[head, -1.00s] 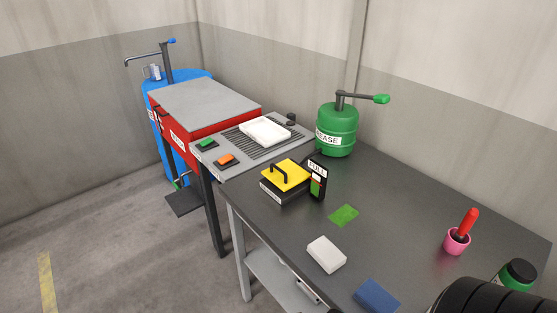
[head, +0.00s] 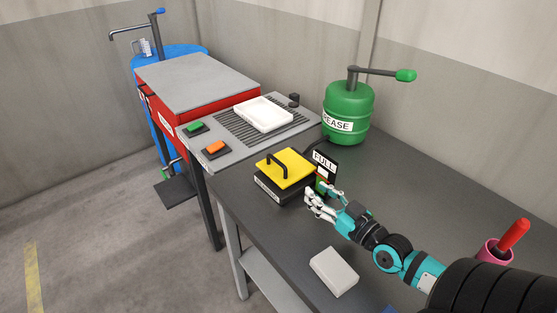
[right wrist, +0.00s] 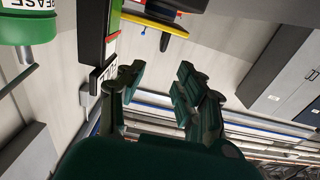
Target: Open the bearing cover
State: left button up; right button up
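The bearing cover (head: 296,163) is a yellow lid with a black arched handle (head: 277,162). It lies closed on a black labelled box (head: 268,190) on the dark bench. Its yellow edge also shows at the top of the right wrist view (right wrist: 152,23). My right gripper (head: 318,200) is just right of the box, apart from the handle, near the "FULL" gauge (head: 324,163). In the right wrist view its fingers (right wrist: 160,76) stand apart with nothing between them. My left gripper is in neither view.
A green grease drum (head: 348,108) stands behind the box. A white block (head: 334,272) lies in front. A pink cup (head: 490,252) with a red-handled tool is at the right. A grey panel (head: 225,160) with buttons and a white tray (head: 263,114) is at the left.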

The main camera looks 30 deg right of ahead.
aim_at(286, 168)
jog(key=w, duration=0.3)
jog(key=w+a+p, duration=0.1)
jog(key=w, duration=0.3)
jog(key=w+p, duration=0.1)
jog(key=w, duration=0.3)
jog(key=shift+w+a+r, duration=0.1)
jog(key=shift+a+r, duration=0.15)
jog(key=shift+r, duration=0.1)
jog(key=w, duration=0.4)
jog(key=shift+a+f, duration=0.1)
jog(key=shift+f, duration=0.15)
jog(key=shift+w+a, duration=0.1)
jog(key=shift+w, duration=0.55)
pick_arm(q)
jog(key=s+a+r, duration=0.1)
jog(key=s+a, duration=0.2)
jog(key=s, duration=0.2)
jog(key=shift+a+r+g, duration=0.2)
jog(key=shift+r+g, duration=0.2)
pick_arm(e)
jog(key=shift+c, duration=0.2)
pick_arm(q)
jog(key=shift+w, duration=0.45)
pick_arm(e)
grip_shut()
